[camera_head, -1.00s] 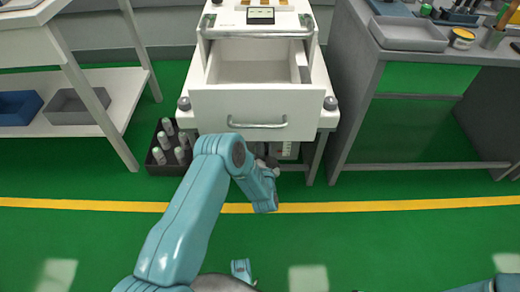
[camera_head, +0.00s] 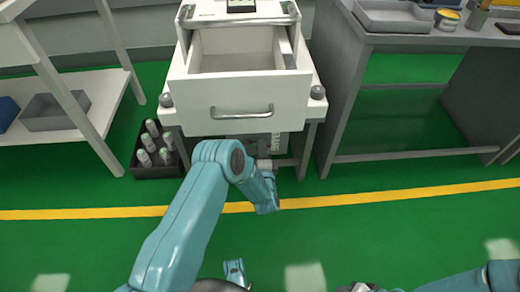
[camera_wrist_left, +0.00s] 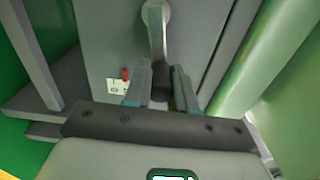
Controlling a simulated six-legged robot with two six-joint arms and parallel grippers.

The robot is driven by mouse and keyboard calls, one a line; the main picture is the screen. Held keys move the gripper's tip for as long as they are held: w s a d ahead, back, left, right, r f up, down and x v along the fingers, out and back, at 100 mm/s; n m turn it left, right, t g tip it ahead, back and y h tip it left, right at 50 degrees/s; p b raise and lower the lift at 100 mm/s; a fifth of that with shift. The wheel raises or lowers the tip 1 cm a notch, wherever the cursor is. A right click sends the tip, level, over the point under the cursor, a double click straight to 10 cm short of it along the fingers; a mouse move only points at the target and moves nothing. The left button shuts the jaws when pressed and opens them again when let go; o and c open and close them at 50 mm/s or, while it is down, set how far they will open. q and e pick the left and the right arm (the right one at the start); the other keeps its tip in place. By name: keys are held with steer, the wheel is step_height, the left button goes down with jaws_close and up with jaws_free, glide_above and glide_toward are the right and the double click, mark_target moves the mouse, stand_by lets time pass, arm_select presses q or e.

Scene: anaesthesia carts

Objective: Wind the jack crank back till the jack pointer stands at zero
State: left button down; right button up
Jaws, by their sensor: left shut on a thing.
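In the left wrist view, my left gripper (camera_wrist_left: 161,92) is shut on the dark knob of the jack crank (camera_wrist_left: 156,30). The crank's pale arm runs up from the knob to a round hub on a grey panel. The red jack pointer (camera_wrist_left: 125,73) stands at the upper part of a small white scale (camera_wrist_left: 117,87), left of the crank; its marks are too small to read. In the head view, my left arm reaches below the cart's drawer, and its fingertips are hidden there. My right arm enters at the lower right; its jaws are unclear.
The white cart's drawer (camera_head: 243,104) stands open above my left forearm. A black crate of bottles (camera_head: 157,171) is on the floor to its left. A white shelf table (camera_head: 75,105) stands further left, a grey bench (camera_head: 345,60) right. Green floor in front is clear.

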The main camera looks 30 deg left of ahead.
arm_select(q)
steer(key=shift+f+m+b, duration=0.3)
steer(key=shift+f+m, duration=0.2)
steer(key=shift+m, duration=0.4)
steer(key=shift+f+m+b, duration=0.25)
steer(key=shift+f+m, duration=0.2)
steer(key=shift+m, duration=0.45)
arm_select(e)
steer(key=shift+w+d+f, duration=0.1)
steer(key=shift+w+f, duration=0.4)
steer(key=shift+f, duration=0.15)
arm_select(q)
steer(key=c, duration=0.9)
jaws_free()
steer(key=shift+c, duration=0.2)
steer(key=shift+s+d, duration=0.1)
steer(key=shift+s, duration=0.05)
arm_select(e)
steer(key=shift+s+d+f, duration=0.1)
steer(key=shift+s+d, duration=0.05)
